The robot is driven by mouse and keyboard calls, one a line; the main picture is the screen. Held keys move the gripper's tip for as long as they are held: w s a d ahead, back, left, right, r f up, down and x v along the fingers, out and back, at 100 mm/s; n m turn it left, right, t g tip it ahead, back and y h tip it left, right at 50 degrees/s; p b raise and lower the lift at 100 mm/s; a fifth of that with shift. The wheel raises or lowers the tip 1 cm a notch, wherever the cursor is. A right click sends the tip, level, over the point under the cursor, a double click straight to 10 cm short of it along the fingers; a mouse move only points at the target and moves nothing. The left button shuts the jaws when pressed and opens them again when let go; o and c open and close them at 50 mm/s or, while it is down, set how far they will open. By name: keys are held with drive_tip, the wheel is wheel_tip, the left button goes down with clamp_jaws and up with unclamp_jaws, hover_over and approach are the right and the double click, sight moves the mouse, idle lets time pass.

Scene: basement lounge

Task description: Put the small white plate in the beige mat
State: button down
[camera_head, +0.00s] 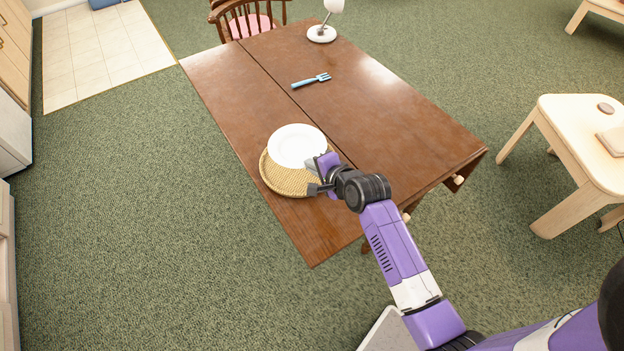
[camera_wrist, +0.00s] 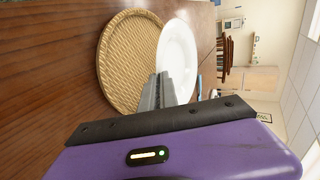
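The small white plate (camera_head: 297,146) is round and lies over the back part of the beige woven mat (camera_head: 284,183), reaching past its far edge. The wrist view also shows the plate (camera_wrist: 178,50) beside and partly over the mat (camera_wrist: 122,62). My gripper (camera_head: 318,171) is at the plate's near right rim, above the mat. In the wrist view its grey fingers (camera_wrist: 158,92) are close together on the rim and look shut on it. The exact contact is partly hidden. I cannot tell whether the plate touches the mat.
The mat is on a brown wooden table (camera_head: 225,86), near its left edge. A wooden chair (camera_head: 245,20) stands at the far end. A pale side table (camera_head: 575,140) is at right.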

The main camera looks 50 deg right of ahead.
drive_tip(key=shift+f, duration=3.5)
drive_tip(key=c, duration=1.9)
unclamp_jaws()
drive_tip(key=shift+f, duration=0.1)
drive_tip(key=s+a+r+n+t, duration=0.1)
drive_tip(key=s+a+r+n, duration=0.3)
drive_tip(key=s, duration=0.3)
drive_tip(key=s+a+r+n, duration=0.35)
drive_tip(key=s+a, duration=0.25)
drive_tip(key=s, duration=0.2)
drive_tip(key=s+a+r+n+t, duration=0.1)
drive_tip(key=s+a+r+n, duration=0.3)
drive_tip(key=s, duration=0.3)
drive_tip(key=s+a+r+n+y, duration=0.1)
drive_tip(key=s+a+r+n, duration=0.1)
drive_tip(key=s+r+n, duration=0.1)
drive_tip(key=s+a+r+n+t+y, duration=0.1)
drive_tip(key=s+a+r+n, duration=0.2)
drive_tip(key=r, duration=0.2)
drive_tip(key=s+a+r+n+t+y, duration=0.1)
drive_tip(key=s+a+r+n, duration=0.1)
drive_tip(key=s+r+n, duration=0.1)
drive_tip(key=shift+s+a+r+n, duration=0.1)
drive_tip(key=shift+r+n, duration=0.1)
drive_tip(key=shift+r, duration=0.2)
drive_tip(key=shift+s+a+r+n, duration=0.1)
drive_tip(key=shift+r+n, duration=0.05)
drive_tip(key=shift+r, duration=0.25)
